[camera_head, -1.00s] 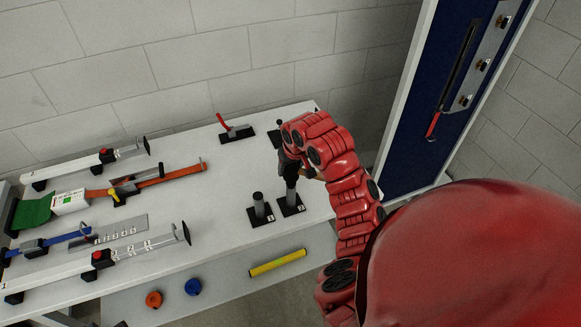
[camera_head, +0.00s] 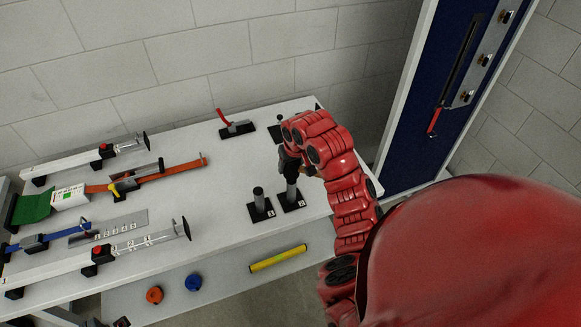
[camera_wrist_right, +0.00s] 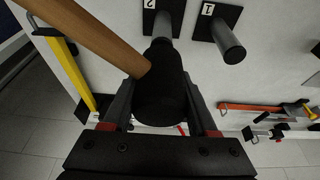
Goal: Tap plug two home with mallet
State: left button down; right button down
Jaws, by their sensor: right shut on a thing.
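My right gripper (camera_wrist_right: 160,100) is shut on the mallet by its black cylindrical head (camera_wrist_right: 160,90). The wooden handle (camera_wrist_right: 95,38) runs out to the upper left in the right wrist view. In the head view my right gripper (camera_head: 290,160) is over the grey upright plug two (camera_head: 292,191), on the black plate marked 2 (camera_head: 293,203). The mallet head hides the plug's top, so I cannot tell whether they touch. The grey plug one (camera_wrist_right: 231,45) stands beside it on the plate marked 1; it also shows in the head view (camera_head: 259,197). My left gripper is not in view.
A red-handled clamp (camera_head: 236,128) stands behind on the white bench (camera_head: 215,185). Rails, an orange strap and a blue clamp fill its left side. A yellow bar (camera_head: 278,258) lies on the lower shelf. A blue panel (camera_head: 440,110) rises at the right.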

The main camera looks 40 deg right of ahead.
jog(key=shift+r, duration=0.35)
jog(key=shift+w+r, duration=0.1)
jog(key=shift+r, duration=0.4)
notch_tip(320, 180, up, 3)
jog(key=p, duration=0.2)
jog(key=shift+r+p, duration=0.1)
jog(key=shift+p, duration=0.25)
